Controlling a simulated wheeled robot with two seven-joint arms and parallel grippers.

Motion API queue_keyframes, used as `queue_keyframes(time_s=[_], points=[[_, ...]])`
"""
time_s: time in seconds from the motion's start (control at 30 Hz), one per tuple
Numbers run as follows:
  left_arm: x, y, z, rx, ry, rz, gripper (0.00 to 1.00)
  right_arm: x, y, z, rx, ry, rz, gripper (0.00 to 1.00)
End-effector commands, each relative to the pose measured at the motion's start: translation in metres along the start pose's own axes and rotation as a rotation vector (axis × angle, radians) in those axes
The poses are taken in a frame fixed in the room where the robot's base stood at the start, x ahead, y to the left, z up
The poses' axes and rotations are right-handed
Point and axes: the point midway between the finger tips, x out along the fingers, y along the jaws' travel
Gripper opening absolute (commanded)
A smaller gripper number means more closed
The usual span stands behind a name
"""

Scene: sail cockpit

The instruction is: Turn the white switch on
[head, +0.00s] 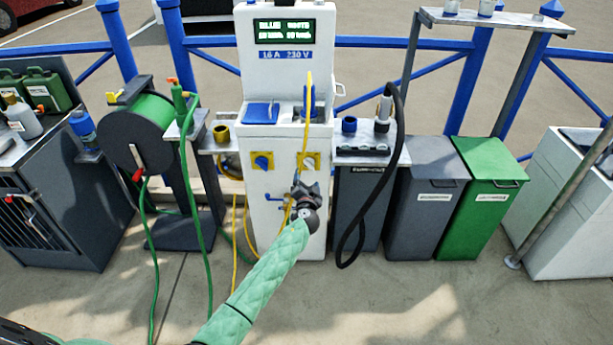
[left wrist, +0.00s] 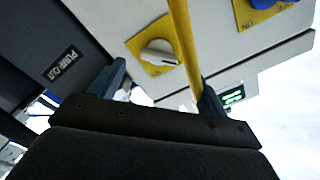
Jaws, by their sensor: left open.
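The white switch (head: 310,161) is a knob on a yellow plate on the front of the white pedestal (head: 285,216). It shows large in the left wrist view (left wrist: 157,52). The blue switch (head: 262,161) sits on its own yellow plate to the left in the head view; its edge shows in the left wrist view (left wrist: 262,3). My left gripper (head: 304,188) is open, just below and in front of the white switch. Its two fingers (left wrist: 158,90) stand apart in the wrist view, with the knob beyond the gap, not gripped. My right gripper is not in view.
A yellow cable (head: 308,95) hangs beside the white switch and passes close to one finger in the wrist view (left wrist: 183,45). A black hose (head: 401,130) hangs at right. Grey (head: 425,215) and green (head: 484,205) bins stand right; a green hose reel (head: 150,115) stands left.

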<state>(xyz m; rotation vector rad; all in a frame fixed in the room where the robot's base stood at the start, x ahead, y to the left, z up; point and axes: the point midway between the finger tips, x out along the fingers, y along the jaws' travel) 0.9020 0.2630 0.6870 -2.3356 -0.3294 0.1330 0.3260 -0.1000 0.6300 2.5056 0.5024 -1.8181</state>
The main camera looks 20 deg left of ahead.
Motion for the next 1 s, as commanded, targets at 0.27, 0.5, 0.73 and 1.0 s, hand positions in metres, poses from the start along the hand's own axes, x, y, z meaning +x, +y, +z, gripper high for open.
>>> queue_keyframes(time_s=[0.27,0.5,0.73,1.0], points=[[0.038,-0.001,-0.001,0.001,-0.002,0.0,0.76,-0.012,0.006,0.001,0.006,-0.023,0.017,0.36],[0.061,0.0,0.0,0.0,-0.002,0.001,0.76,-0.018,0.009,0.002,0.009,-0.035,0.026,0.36],[0.068,0.001,0.001,-0.001,-0.003,0.002,0.76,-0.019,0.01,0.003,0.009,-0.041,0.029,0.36],[0.068,0.001,0.001,-0.001,-0.003,0.002,0.65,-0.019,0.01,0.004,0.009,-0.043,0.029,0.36]])
